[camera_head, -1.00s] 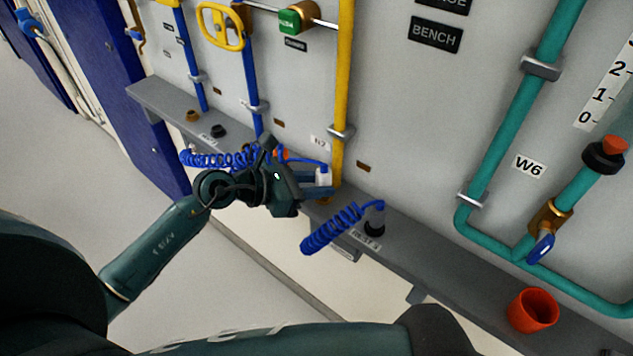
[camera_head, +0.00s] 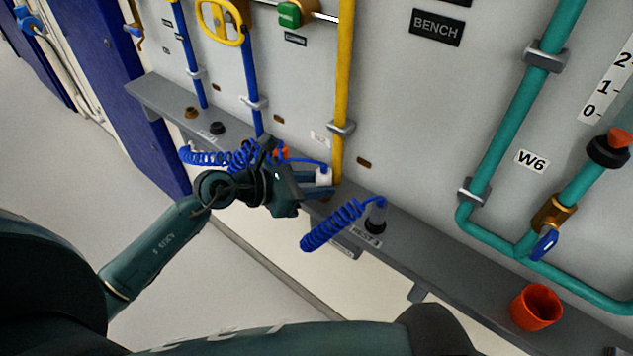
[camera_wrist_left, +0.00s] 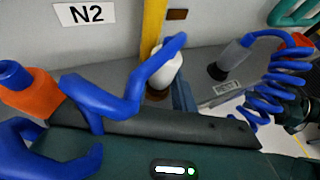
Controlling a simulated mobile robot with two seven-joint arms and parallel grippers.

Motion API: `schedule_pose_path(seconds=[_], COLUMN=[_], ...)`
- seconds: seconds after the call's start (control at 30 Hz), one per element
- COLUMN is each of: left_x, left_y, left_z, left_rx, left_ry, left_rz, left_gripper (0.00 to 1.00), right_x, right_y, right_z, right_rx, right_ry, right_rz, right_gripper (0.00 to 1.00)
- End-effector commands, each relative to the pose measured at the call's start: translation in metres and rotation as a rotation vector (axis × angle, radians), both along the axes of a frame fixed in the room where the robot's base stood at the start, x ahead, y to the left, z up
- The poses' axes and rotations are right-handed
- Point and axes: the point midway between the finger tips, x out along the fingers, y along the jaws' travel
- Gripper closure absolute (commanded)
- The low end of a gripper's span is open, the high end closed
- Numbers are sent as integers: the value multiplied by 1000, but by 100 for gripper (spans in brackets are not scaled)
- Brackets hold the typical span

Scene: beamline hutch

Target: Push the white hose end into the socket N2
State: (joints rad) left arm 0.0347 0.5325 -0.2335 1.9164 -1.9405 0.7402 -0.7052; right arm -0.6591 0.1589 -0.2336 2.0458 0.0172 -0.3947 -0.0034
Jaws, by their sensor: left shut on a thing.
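My left gripper (camera_head: 322,187) is shut on the white hose end (camera_head: 324,176), close to the wall beside the yellow pipe. In the left wrist view the white hose end (camera_wrist_left: 165,70) stands roughly upright, with a blue hose leaving its top. A brownish, brass-coloured piece, which looks like the socket (camera_wrist_left: 157,94), shows just under it. I cannot tell whether the hose end is inside it or just above it. The label N2 (camera_wrist_left: 84,13) is on the wall behind.
An orange hose end (camera_wrist_left: 30,95) is left of the gripper. A grey hose end (camera_head: 377,214) with a coiled blue hose stands in a dark holder on the grey shelf (camera_head: 450,275), to the right. An orange cup (camera_head: 537,307) is farther right. The yellow pipe (camera_head: 343,80) rises close behind.

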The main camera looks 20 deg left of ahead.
Motion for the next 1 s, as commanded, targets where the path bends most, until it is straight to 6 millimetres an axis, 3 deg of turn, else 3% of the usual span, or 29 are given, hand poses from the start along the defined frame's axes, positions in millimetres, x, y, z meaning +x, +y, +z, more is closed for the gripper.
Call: schedule_pose_path(seconds=[0.27, 0.3, 0.57, 0.93, 1.0], left_x=[0, 0, 0, 0, -6], left_y=[0, 0, 0, 0, 8], left_z=[0, 0, 0, -1, 1], left_rx=[-1, -1, -1, -1, 2], left_ry=[-3, -3, -2, -1, -1], left_rz=[1, 1, 1, 0, 2], left_gripper=[100, 70, 49, 48, 48], right_x=[-1, -2, -6, -6, -4], right_y=[0, 0, 1, 3, 6], right_z=[-2, -2, -4, -3, 1], right_rx=[1, 0, 1, 5, 10], right_ry=[3, 4, 15, 13, -1], right_rz=[0, 0, 2, 5, 10], right_gripper=[64, 64, 64, 64, 64])
